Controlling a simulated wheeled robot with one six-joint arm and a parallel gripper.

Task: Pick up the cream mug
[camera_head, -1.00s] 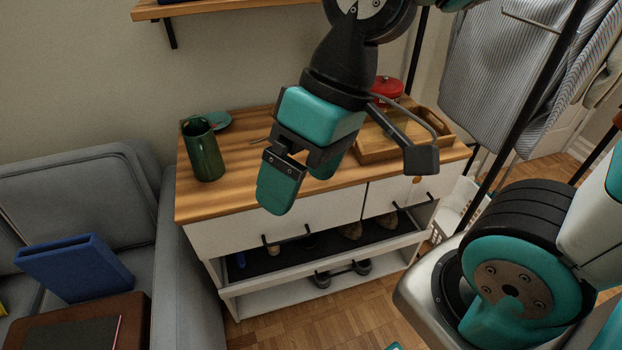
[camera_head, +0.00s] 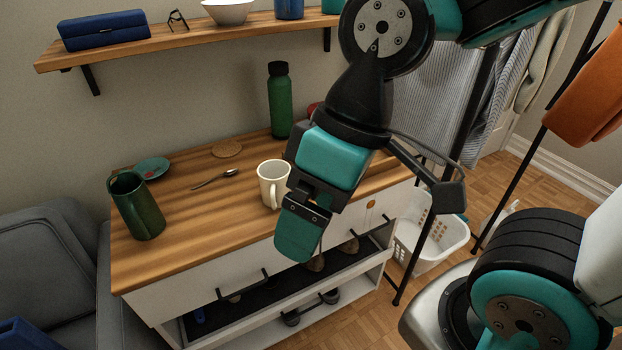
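The cream mug (camera_head: 272,184) stands upright on the wooden desk top (camera_head: 190,220), right of the spoon. Its handle faces the front, and its right edge is close to my arm in the picture. My gripper (camera_head: 310,232) hangs in front of the mug, toward the desk's front edge, with its teal near finger pointing down. The far finger is mostly hidden behind the near one. The gripper looks open and holds nothing that I can see.
A green pitcher (camera_head: 137,207), teal saucer (camera_head: 152,168), spoon (camera_head: 215,179), cork coaster (camera_head: 227,149) and tall green bottle (camera_head: 280,103) share the desk. A wall shelf (camera_head: 180,33) runs above. A white basket (camera_head: 430,240) stands to the right.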

